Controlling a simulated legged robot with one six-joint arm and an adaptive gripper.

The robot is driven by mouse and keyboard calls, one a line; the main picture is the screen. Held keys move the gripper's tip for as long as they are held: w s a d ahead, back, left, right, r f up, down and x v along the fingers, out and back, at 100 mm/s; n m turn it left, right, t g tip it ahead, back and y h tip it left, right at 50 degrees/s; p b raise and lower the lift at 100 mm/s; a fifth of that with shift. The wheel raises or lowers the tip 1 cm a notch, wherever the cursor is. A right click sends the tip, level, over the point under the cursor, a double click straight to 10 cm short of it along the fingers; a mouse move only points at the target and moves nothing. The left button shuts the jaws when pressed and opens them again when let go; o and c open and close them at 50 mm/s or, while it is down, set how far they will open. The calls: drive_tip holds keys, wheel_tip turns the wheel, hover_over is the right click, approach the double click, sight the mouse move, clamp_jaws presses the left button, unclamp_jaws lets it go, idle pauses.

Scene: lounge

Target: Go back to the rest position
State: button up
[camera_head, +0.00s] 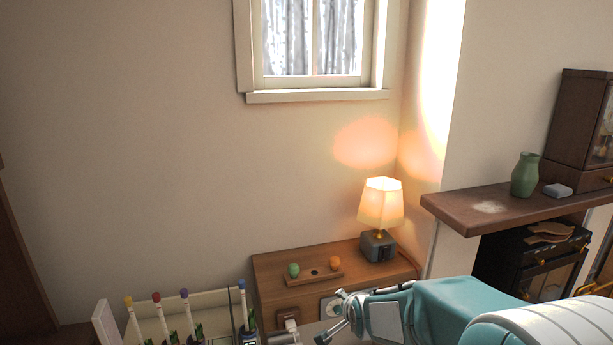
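My arm reaches in from the lower right in teal and white. My gripper (336,315) is at its left end, low in the frame, in front of the wooden cabinet. Its two dark fingers stand apart, one above the other, and I see nothing held between them. Part of the gripper is small and close to the bottom edge.
The wooden cabinet (285,265) carries a lit lamp (381,205) and a small wooden holder (313,275) with a green and an orange piece. A pale box (160,330) with several color-tipped sticks stands left. A mantel shelf (490,208) with a green vase (525,175) is right.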

drive_tip(key=s+d+r+n+g, duration=0.1)
drive_tip(key=s+d+r+n, duration=0.1)
drive_tip(key=s, duration=0.8)
drive_tip(key=s+d+r+n+g, duration=0.1)
drive_tip(key=s+r+n, duration=0.3)
drive_tip(key=s, duration=0.6)
drive_tip(key=s+d+r+n+g+h, duration=0.1)
drive_tip(key=s+d+r+n+g, duration=0.1)
drive_tip(key=s, duration=0.8)
drive_tip(key=shift+d+r+n+g, duration=0.35)
drive_tip(key=shift+r+n, duration=0.4)
drive_tip(key=shift+n, duration=0.25)
